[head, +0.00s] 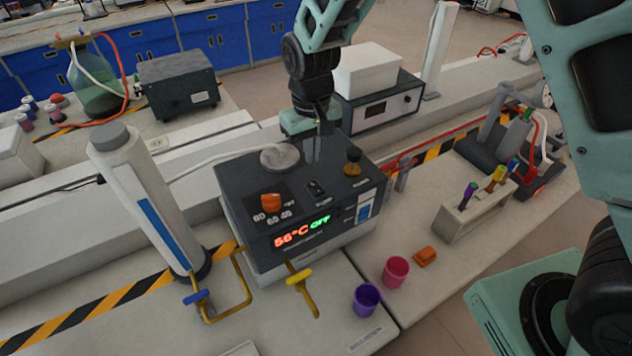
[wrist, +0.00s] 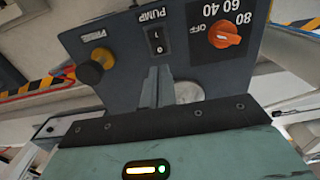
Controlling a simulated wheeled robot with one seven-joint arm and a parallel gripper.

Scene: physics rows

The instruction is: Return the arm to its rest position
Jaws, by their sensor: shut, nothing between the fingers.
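My gripper (head: 318,145) is above the top of a dark grey lab device (head: 250,237), close to its pump switch (head: 315,189). The fingers are together and hold nothing. In the wrist view the shut fingers (wrist: 154,88) point at the panel, just below the pump switch (wrist: 157,40). I cannot tell whether the fingertips touch the panel. The device shows an orange knob (head: 271,202), a black and yellow knob (head: 353,161) and a display (head: 302,232) reading 56°C in red and OFF in green. My arm reaches down from the top of the head view.
A white cylinder (head: 145,205) stands left of the device. A tube rack (head: 478,210) is at right.

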